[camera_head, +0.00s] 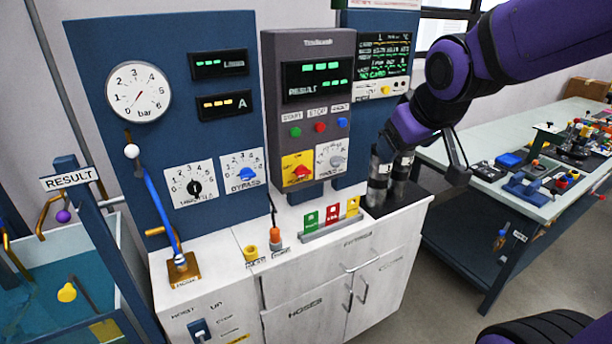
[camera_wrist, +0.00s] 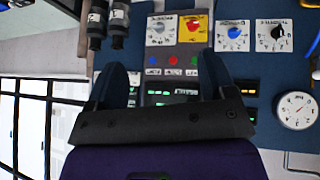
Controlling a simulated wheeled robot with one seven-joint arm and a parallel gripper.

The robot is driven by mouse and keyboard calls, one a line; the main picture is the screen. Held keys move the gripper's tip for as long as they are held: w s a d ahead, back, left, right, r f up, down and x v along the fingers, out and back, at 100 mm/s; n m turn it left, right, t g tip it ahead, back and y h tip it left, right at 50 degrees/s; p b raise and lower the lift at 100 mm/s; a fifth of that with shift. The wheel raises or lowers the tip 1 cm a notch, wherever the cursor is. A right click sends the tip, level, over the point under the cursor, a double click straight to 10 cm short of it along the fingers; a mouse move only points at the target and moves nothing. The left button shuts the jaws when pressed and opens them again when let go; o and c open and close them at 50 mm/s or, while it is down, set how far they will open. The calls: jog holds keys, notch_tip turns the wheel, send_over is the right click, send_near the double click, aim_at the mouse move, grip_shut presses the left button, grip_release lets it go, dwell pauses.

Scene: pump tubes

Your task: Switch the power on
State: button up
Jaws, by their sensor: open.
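The red rotary switch (camera_head: 298,170) sits on a yellow plate on the front of the dark grey control box (camera_head: 270,110). The lettering on its plate is too small to read. In the wrist view, which is upside down, the red switch (camera_wrist: 195,27) shows beyond and above the fingers. My gripper (camera_wrist: 162,64) is open and empty, with the box's buttons and green display showing between its fingers. In the head view my purple arm comes in from the upper right, by the right side of the box; the fingers are not clear there.
Beside the switch is a grey knob (camera_head: 336,160); above are green, red and blue buttons (camera_head: 320,127). Two dark cylinders (camera_head: 379,185) stand on the cabinet below my arm. Coloured cards (camera_head: 332,213) stand in front of the box. A lever (camera_head: 160,205) rises at the left.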

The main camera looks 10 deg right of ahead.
jog(key=w+a+f+n+t+y, duration=0.2)
jog(key=w+a+f+n, duration=0.1)
jog(key=w+f, duration=0.85)
jog(key=m+t+y, duration=0.2)
jog(key=t+y, duration=0.2)
jog(key=t, duration=0.4)
send_near(305, 174)
jog(key=shift+h, duration=0.3)
jog(key=x, duration=0.9)
jog(key=shift+w+a+r, duration=0.1)
jog(key=shift+w+a, duration=0.05)
jog(key=shift+a, duration=0.05)
jog(key=c, duration=0.9)
